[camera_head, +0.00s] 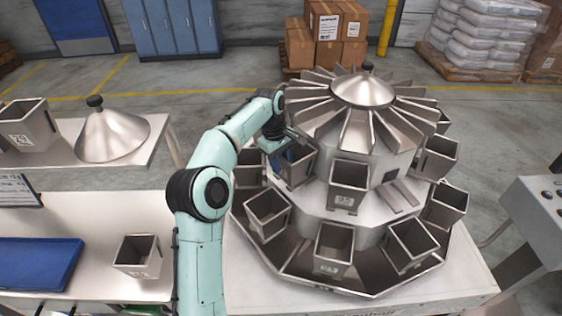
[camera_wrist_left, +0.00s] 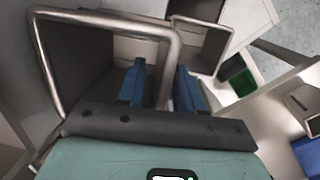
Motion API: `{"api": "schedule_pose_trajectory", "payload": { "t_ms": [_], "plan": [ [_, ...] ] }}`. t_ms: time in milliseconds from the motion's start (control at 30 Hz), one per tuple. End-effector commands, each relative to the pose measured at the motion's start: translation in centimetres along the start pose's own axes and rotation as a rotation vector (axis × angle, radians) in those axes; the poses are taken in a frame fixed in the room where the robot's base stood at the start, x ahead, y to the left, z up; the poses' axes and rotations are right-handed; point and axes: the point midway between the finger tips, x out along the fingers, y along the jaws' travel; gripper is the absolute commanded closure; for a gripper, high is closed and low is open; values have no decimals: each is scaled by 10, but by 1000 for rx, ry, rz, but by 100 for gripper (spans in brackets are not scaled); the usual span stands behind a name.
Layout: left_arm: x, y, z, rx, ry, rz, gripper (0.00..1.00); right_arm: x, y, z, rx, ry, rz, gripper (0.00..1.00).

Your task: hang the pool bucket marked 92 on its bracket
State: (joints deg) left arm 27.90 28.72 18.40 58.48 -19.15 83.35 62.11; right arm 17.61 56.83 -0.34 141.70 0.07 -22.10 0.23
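My left gripper (camera_head: 284,158) is at the upper ring of the round weigher, at the rim of a grey steel bucket (camera_head: 298,168). In the left wrist view its blue fingers (camera_wrist_left: 160,88) stand apart, one on each side of a wall of that bucket (camera_wrist_left: 85,65), with a gap showing. The number on this bucket is hidden. A bare bracket spot (camera_head: 399,194) shows in the upper ring at right front. A loose bucket (camera_head: 137,257) stands on the left table; its mark is too small to read. My right gripper is out of view.
The weigher (camera_head: 362,91) carries several more buckets around it, close together. The left table (camera_head: 100,215) also holds a blue tray (camera_head: 38,262) and a small sign (camera_head: 17,190). Behind it, another table has a steel cone (camera_head: 112,136) and a bucket (camera_head: 30,126). A console (camera_head: 540,215) stands at right.

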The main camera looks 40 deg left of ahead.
Motion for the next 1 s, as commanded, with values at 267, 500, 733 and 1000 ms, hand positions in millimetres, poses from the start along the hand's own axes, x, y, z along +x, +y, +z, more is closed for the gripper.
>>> {"api": "schedule_pose_trajectory", "payload": {
  "t_ms": [267, 500, 733, 1000],
  "plan": [
    [-1, 0, 0, 0, 0, 1, 60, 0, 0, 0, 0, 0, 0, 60],
    [-25, 2, 0, 0, 3, 5, 60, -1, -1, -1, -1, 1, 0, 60],
    [-60, 1, 0, -1, 2, 3, 60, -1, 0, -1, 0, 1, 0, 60],
    [-77, 0, 0, 1, 0, 0, 60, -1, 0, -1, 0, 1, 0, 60]
  ]
}}
